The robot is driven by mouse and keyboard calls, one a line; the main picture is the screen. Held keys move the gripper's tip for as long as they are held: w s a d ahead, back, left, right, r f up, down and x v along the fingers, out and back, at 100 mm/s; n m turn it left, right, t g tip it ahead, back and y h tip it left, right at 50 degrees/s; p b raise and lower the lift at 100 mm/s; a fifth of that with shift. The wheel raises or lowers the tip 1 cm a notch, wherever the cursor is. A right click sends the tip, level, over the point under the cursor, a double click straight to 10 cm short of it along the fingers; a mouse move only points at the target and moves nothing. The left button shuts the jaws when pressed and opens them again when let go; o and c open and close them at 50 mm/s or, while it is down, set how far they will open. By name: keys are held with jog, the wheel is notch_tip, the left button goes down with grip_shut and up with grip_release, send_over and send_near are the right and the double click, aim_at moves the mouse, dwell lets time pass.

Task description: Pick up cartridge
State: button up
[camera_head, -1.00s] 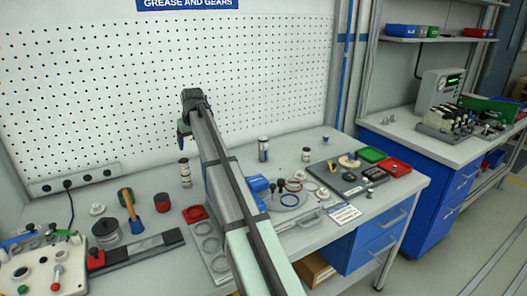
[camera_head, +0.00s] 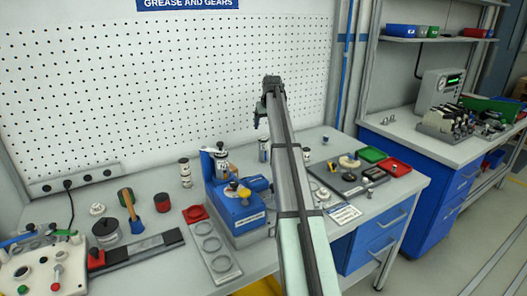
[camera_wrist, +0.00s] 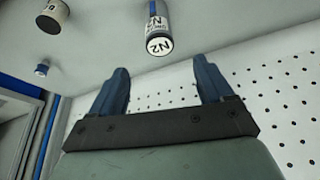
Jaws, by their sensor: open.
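A slim cylinder labelled N2, which looks like the cartridge (camera_wrist: 159,28), stands on the bench in the wrist view, with a dark body and a white labelled end. In the head view a slim cylinder that seems to be the same one (camera_head: 263,150) stands near the pegboard, partly beside my arm. My gripper (camera_wrist: 160,64) is open and empty. Its two blue fingers point towards the cartridge, with a gap between their tips and it. In the head view my gripper (camera_head: 258,119) is above the bench by the pegboard, its fingers small and partly hidden.
Another cylinder (camera_wrist: 52,15) and a small blue-tipped item (camera_wrist: 41,69) stand to one side. A blue machine (camera_head: 232,208) sits left of my arm, near a ringed tray (camera_head: 223,266). Green (camera_head: 371,154) and red (camera_head: 394,166) bins lie right. The pegboard (camera_head: 180,90) rises behind.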

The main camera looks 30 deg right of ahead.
aim_at(264, 139)
jog(key=x, duration=1.2)
jog(key=shift+f, duration=0.2)
jog(key=shift+c, duration=0.5)
jog(key=c, duration=1.1)
